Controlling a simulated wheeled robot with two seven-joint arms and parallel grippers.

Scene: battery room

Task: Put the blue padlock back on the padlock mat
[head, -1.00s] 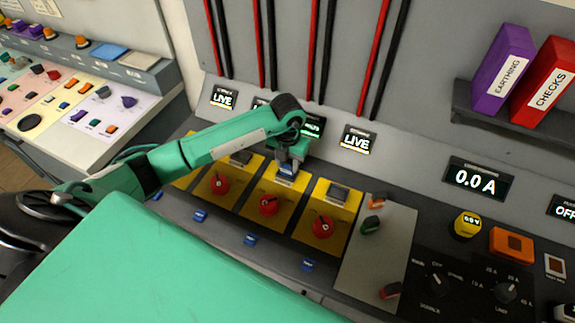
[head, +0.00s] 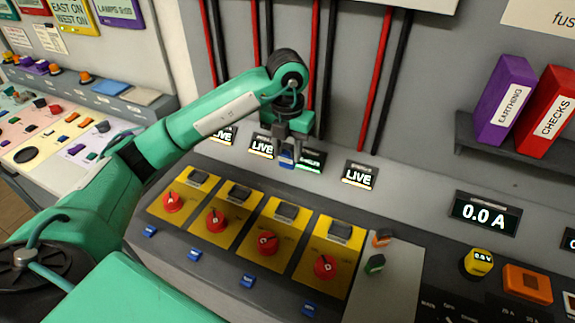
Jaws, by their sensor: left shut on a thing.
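My left gripper (head: 288,146) is shut on the small blue padlock (head: 287,159) and holds it in the air above the yellow switch panels, in front of the row of small displays. The padlock is partly hidden by the fingers. A light grey mat (head: 350,290) lies right of the yellow panels. An orange padlock (head: 382,238) and a green padlock (head: 375,264) lie near its back; its front is cut off by the picture's lower edge. My right gripper is not in view.
Several yellow panels (head: 340,232) carry red rotary switches (head: 325,267) and dark raised blocks. A yellow-capped knob (head: 478,262) and an orange block (head: 527,283) stand right of the mat. Purple (head: 505,98) and red (head: 548,108) binders sit on a wall shelf.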

